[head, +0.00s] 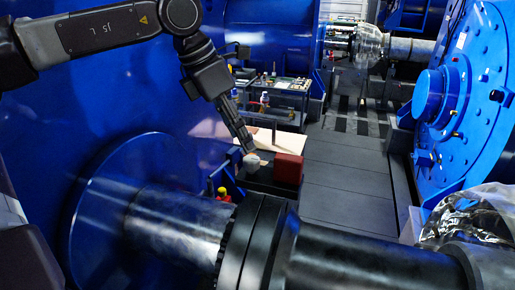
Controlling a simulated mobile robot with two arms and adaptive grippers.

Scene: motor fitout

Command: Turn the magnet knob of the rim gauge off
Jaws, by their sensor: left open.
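My left gripper (247,148) reaches down from the upper left, seen nearly edge-on, so the gap between its fingers barely shows; it is open. A small pale piece (251,161) shows just below its fingertips; I cannot tell whether they touch. A small yellow and red part (222,193) stands behind the dark coupling flange (250,240), left of and below the gripper. It may belong to the rim gauge, but it is too small to be sure. I cannot make out a magnet knob or its setting. My right gripper is not in view.
A thick shaft (370,255) crosses the front. Large blue motor housings stand at left (90,120) and right (480,90). A red block (288,168) sits right of the gripper. A tool cart (275,95) stands behind. The grey floor (345,185) at centre right is clear.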

